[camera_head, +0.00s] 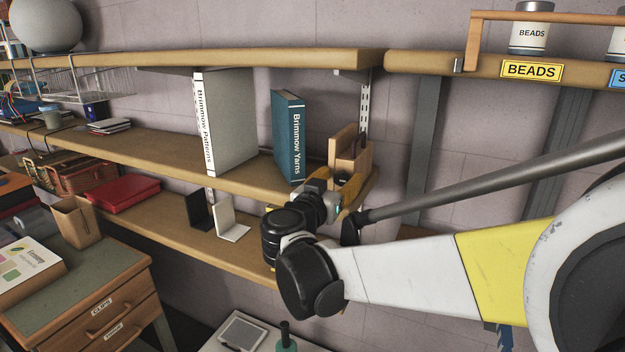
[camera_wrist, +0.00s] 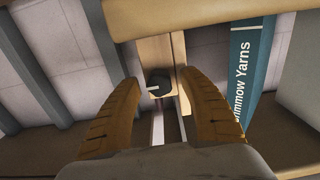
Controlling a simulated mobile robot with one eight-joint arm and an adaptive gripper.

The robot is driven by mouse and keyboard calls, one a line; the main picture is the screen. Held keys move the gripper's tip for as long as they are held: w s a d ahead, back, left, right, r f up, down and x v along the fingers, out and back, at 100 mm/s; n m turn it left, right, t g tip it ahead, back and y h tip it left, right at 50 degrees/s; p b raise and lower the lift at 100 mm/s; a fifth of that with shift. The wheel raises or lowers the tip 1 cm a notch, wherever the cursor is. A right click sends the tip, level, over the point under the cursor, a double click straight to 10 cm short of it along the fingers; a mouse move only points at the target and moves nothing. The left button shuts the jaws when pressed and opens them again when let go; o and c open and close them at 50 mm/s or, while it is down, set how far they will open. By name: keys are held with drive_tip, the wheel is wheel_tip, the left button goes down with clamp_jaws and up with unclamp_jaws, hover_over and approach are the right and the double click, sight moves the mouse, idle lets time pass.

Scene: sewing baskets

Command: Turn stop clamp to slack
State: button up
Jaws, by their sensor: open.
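The stop clamp appears to be the dark rounded knob (camera_wrist: 160,84) in the wrist view, with a short white mark pointing left. It sits on a wooden fixture (camera_wrist: 153,50) with a pale slotted track below it. My gripper (camera_wrist: 159,80) is open, with one tan finger on each side of the knob. I cannot tell whether either finger touches it. In the head view my gripper (camera_head: 338,186) is at the right end of the middle shelf, in front of the wooden fixture (camera_head: 352,160). The knob is not clear there.
A teal "Brimmow Yarns" binder (camera_head: 288,138) stands close left of my gripper, with a white "Brimmow Patterns" binder (camera_head: 228,122) beyond it. The upper shelf (camera_head: 250,60) runs overhead. Bookends (camera_head: 230,222) stand on the lower shelf. Grey wall uprights (camera_head: 424,130) are to the right.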

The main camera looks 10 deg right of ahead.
clamp_jaws()
